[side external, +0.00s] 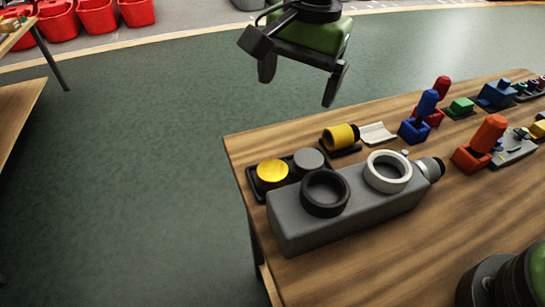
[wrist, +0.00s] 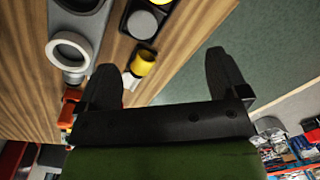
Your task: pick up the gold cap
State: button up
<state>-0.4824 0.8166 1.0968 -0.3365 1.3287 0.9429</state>
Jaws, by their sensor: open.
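In the wrist view the grey cap (wrist: 142,24) shows in the tray (wrist: 126,22), and only a sliver of yellow shows at the top edge. My gripper (side external: 300,80) is open and empty, well above the table's far edge and apart from the cap. In the wrist view its fingers (wrist: 160,62) are spread wide with nothing between them.
A grey tank (side external: 340,208) with a black ring (side external: 325,192) and a white ring (side external: 388,171) stands right in front of the tray. A yellow cylinder (side external: 341,137) lies behind it. Red and blue parts (side external: 420,112) stand further right. Green floor is clear left of the table.

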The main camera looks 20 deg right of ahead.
jog(key=m, duration=0.1)
send_over(273, 168)
notch_tip(273, 168, down, 7)
jog(key=shift+g+h, duration=0.4)
jog(key=f, duration=0.4)
jog(key=shift+s+a+f, duration=0.15)
jog(key=shift+a+f, duration=0.05)
jog(key=shift+f, duration=0.1)
jog(key=shift+d+f, duration=0.2)
jog(key=shift+f, duration=2.9)
jog(key=c, duration=1)
